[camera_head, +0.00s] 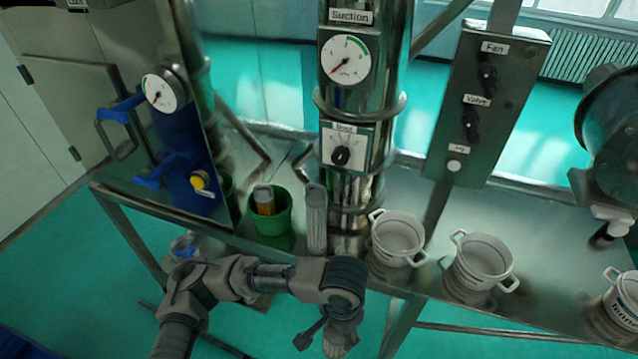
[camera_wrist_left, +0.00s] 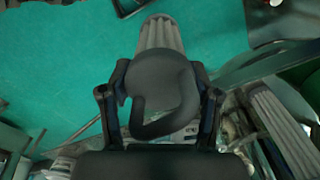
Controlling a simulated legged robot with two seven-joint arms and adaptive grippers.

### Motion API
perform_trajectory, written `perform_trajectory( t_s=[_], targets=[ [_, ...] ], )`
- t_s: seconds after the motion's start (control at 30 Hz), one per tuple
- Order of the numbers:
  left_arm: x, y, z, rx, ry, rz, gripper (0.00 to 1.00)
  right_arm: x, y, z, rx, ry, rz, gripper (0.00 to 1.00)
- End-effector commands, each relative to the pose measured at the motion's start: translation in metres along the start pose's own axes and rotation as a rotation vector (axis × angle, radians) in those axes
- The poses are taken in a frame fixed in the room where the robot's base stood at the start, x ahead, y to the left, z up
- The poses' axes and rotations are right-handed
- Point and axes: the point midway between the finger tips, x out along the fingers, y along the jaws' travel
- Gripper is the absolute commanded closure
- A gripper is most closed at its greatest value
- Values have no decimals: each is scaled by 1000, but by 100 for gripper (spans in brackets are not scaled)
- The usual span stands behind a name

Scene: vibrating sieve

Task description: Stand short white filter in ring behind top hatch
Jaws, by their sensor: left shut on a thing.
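My left gripper (camera_head: 330,325) is below the front edge of the steel table, with its arm coming in from the lower left. It is shut on a short pale ribbed filter (camera_head: 338,346), whose lower part shows beneath the gripper. In the left wrist view the gripper (camera_wrist_left: 160,98) has a finger on each side of the filter's dark round cap with a loop handle. The ribbed filter body (camera_wrist_left: 160,36) sticks out beyond the cap. I cannot make out a ring or tell which part is the top hatch. My right gripper is not in view.
A taller grey ribbed filter (camera_head: 316,222) stands on the table beside a green bucket (camera_head: 270,222). Two white pots (camera_head: 398,240) (camera_head: 480,262) stand to the right. Blue handles (camera_head: 120,108) are at the left.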

Motion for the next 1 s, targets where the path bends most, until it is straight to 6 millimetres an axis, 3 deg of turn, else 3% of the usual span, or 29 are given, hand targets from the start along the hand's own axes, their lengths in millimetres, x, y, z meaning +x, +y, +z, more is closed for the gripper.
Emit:
perform_trajectory(
  t_s=[0.37, 0.53, 0.7, 0.83, 1.0],
  targets=[
    [33, -92, 5, -321, -2, -1, 98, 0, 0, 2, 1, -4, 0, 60],
    [56, -164, 24, -547, -4, -2, 98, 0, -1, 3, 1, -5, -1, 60],
    [78, -234, 58, -770, -2, -1, 98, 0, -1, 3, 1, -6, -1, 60],
    [86, -264, 77, -864, 1, 0, 98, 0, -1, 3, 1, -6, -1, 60],
    [90, -278, 86, -906, 2, 0, 98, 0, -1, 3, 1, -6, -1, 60]
  ],
)
